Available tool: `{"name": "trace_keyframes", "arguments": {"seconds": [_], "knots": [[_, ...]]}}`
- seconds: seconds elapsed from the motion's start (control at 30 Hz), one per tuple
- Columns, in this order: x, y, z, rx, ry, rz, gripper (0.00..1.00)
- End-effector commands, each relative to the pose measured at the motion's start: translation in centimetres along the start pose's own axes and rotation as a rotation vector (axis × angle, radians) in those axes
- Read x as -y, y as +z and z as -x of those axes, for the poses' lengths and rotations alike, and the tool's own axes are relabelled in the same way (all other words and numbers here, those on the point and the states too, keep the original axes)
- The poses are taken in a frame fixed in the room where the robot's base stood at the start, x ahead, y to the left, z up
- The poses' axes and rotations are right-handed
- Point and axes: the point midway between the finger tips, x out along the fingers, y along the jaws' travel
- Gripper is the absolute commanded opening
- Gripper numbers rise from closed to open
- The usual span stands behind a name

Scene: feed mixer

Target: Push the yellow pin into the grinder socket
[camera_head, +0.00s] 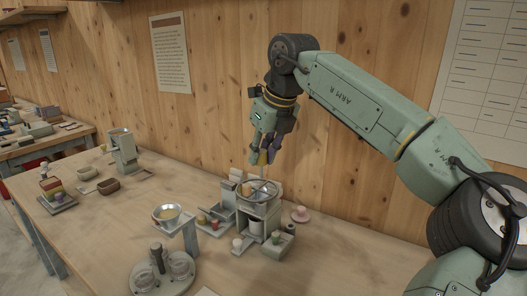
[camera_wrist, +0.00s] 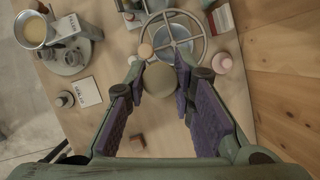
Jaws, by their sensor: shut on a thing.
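My gripper (camera_head: 262,158) points down above the grinder-like machine (camera_head: 259,220) with a round spoked wheel on top. It is shut on the yellow pin (camera_head: 263,157), which shows at the fingertips. In the wrist view the pin is a dull olive-yellow round end (camera_wrist: 160,79) between the two fingers. The pin is near the wheel (camera_wrist: 173,36), seemingly above it; I cannot tell whether they touch. The socket cannot be made out.
A metal bowl on a stand (camera_head: 171,215) and a round grey base with cups (camera_head: 161,271) stand left of the machine. A pink knob (camera_head: 300,214) lies to its right. Small trays with coloured pegs sit close by. The wooden wall is behind; the table's front left is clear.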

Motion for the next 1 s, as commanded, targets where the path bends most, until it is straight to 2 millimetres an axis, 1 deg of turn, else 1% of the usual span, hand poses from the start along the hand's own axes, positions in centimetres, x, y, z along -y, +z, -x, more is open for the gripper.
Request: {"name": "trace_keyframes", "arguments": {"seconds": [0.17,0.27,0.47,0.8,1.0], "knots": [[0.0,0.1,0.0,0.003,0.002,0.005,0.0],[0.0,0.0,-0.4,0.004,0.002,0.007,0.0],[0.0,-0.6,-1.8,0.003,0.002,0.006,0.0],[0.0,-1.8,-4.7,0.003,0.002,0.006,0.0],[0.0,-2.1,-5.4,0.004,0.002,0.006,0.0]]}}
